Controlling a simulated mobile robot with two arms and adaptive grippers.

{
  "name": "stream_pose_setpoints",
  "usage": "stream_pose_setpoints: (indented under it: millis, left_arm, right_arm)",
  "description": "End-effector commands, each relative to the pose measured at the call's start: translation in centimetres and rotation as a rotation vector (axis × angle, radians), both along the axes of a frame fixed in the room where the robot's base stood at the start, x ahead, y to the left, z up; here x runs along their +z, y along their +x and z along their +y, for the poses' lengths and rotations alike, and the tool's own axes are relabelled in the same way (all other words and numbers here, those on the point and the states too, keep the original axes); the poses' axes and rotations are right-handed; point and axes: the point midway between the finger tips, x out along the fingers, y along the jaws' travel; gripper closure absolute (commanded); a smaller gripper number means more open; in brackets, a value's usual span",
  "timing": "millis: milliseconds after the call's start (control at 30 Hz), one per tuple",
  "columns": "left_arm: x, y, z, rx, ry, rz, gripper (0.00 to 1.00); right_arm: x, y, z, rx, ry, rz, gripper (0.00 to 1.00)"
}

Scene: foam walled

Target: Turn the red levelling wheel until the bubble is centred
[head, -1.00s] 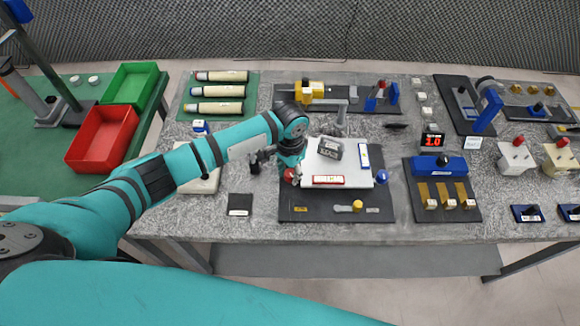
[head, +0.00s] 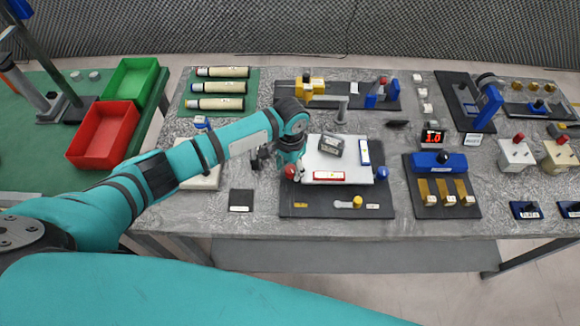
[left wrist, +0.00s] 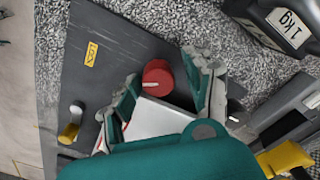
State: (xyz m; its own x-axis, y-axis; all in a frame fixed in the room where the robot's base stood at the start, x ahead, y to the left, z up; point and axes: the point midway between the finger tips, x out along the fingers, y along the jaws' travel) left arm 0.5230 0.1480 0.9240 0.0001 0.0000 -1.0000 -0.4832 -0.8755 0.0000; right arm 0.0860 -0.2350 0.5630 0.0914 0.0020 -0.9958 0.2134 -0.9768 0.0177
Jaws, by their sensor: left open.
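A white levelling plate (head: 322,162) sits on a black base board (head: 320,207). The red levelling wheel (head: 290,171) is at the plate's left front corner. A red-framed vial (head: 328,177) lies along the plate's front edge and a blue-framed vial (head: 364,152) along its right side. Their bubbles are too small to make out. My left gripper (head: 285,165) is at the red wheel. In the left wrist view its open fingers (left wrist: 166,72) stand either side of the red wheel (left wrist: 157,77), with gaps visible. My right gripper is out of view.
A blue wheel (head: 382,173) is at the plate's right front corner. A yellow knob (head: 357,201) stands in front of the plate. A grey block (head: 331,145) rests on the plate.

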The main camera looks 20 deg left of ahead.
Motion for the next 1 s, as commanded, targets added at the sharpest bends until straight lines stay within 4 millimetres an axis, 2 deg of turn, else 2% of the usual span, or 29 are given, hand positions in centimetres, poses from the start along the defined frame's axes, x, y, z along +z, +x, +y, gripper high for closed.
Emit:
stream_pose_setpoints:
  millis: [167,633,800,1000]
  left_arm:
    - [0.7,0.0,-0.2,-0.003,-0.005,-0.002,0.45]
    - [7.0,0.1,0.1,0.000,-0.002,-0.001,0.45]
    - [7.9,0.1,0.1,0.001,-0.001,0.000,0.45]
    - [8.0,0.0,0.1,0.001,-0.001,0.000,0.45]
  right_arm:
    - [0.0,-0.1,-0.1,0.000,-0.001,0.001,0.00]
    - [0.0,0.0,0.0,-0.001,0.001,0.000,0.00]
    - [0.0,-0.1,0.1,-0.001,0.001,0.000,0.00]
    - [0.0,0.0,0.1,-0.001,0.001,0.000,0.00]
